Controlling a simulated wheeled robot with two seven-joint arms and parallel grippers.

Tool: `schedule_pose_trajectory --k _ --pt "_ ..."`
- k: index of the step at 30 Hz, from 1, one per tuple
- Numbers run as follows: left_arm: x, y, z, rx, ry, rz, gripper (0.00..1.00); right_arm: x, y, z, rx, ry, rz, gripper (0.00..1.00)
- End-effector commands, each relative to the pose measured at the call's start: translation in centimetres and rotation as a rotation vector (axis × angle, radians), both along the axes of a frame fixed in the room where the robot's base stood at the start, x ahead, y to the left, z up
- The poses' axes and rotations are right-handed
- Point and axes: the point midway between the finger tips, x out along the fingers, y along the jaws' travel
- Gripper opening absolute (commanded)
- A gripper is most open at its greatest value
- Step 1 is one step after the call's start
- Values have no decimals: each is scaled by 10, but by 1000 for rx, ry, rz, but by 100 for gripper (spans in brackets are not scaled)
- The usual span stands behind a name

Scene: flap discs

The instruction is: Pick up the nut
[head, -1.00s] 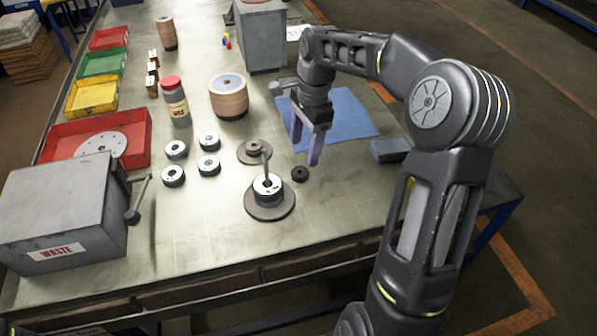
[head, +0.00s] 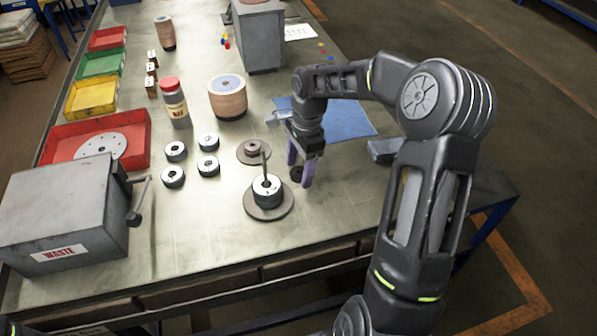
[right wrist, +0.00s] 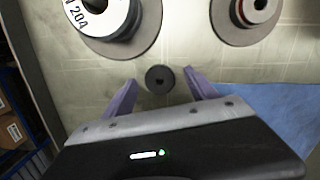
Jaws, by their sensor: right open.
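The nut is a small dark ring with a central hole; in the right wrist view the nut (right wrist: 160,79) lies flat on the bench. In the head view the nut (head: 296,174) is partly hidden by a finger. My right gripper (head: 300,181) points down over it, open, with purple fingers. In the right wrist view the right gripper (right wrist: 158,84) has one finger on each side of the nut, with gaps showing, so it is not gripped. My left gripper is not in view.
Left of the nut stands a spindle with a disc stack (head: 267,190) on a round base, close to the fingers. A smaller round stand (head: 252,150) is behind it. A blue mat (head: 345,120) and grey block (head: 383,150) lie to the right.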

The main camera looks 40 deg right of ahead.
Motion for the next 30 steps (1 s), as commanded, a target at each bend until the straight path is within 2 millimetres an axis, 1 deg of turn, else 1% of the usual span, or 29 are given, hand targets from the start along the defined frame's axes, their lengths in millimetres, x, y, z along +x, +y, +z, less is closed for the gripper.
schedule_pose_trajectory --k 17,30 --pt "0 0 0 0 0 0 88 0 0 0 0 0 1 67" --pt "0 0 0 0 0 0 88 0 0 0 0 0 1 32"
